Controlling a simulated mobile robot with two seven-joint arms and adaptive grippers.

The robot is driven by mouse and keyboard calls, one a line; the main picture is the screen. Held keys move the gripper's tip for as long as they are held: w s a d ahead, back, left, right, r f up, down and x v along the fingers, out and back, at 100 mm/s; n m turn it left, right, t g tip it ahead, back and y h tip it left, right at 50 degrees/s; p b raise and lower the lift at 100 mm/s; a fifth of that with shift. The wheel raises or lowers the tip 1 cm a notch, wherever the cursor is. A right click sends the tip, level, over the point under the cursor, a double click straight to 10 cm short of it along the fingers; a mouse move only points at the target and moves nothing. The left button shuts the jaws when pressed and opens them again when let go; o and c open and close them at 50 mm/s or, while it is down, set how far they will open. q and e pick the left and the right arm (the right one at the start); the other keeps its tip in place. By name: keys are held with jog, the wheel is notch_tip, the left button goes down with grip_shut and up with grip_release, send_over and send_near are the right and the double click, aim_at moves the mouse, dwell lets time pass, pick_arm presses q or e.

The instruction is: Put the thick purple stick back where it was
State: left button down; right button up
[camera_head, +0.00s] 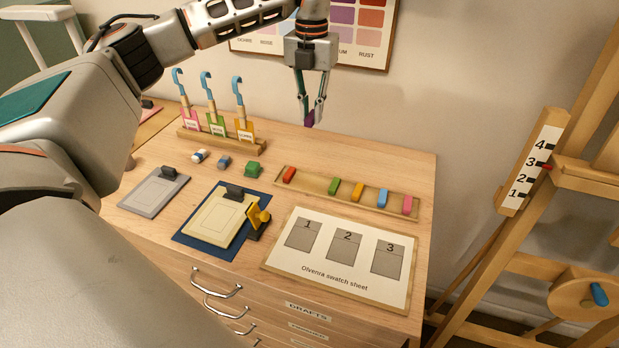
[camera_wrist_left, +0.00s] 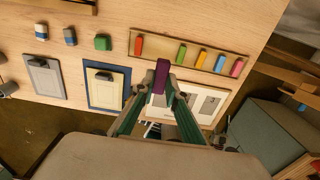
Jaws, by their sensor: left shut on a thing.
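My left gripper (camera_head: 312,110) is shut on the thick purple stick (camera_head: 309,119), holding it in the air above the back of the table. In the left wrist view the purple stick (camera_wrist_left: 161,76) stands out between the fingertips of the gripper (camera_wrist_left: 162,92). The wooden tray (camera_head: 313,186) on the table holds a red stick (camera_head: 289,175), a green stick (camera_head: 334,186), a yellow stick (camera_head: 358,191), a blue stick (camera_head: 382,198) and a pink stick (camera_head: 408,204). A wider gap lies between the red and green sticks. My right gripper is not in view.
A swatch sheet (camera_head: 335,276) lies in front of the tray. Left of it are a clipboard on a blue mat (camera_head: 189,239), a yellow stamp (camera_head: 257,219) and a grey clipboard (camera_head: 154,190). A rack (camera_head: 220,141) with blue-hooked tools stands at back left. An easel (camera_head: 530,170) stands right.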

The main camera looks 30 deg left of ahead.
aim_at(311, 184)
pick_arm(q)
notch_tip(311, 184, down, 20)
jog(key=shift+r+p, duration=0.2)
jog(key=shift+p, duration=0.25)
jog(key=shift+f, duration=0.1)
jog(key=c, duration=2.3)
grip_release()
jog(key=shift+o, duration=1.4)
notch_tip(311, 184, up, 12)
jog(key=b, duration=0.1)
jog(key=shift+s, duration=0.1)
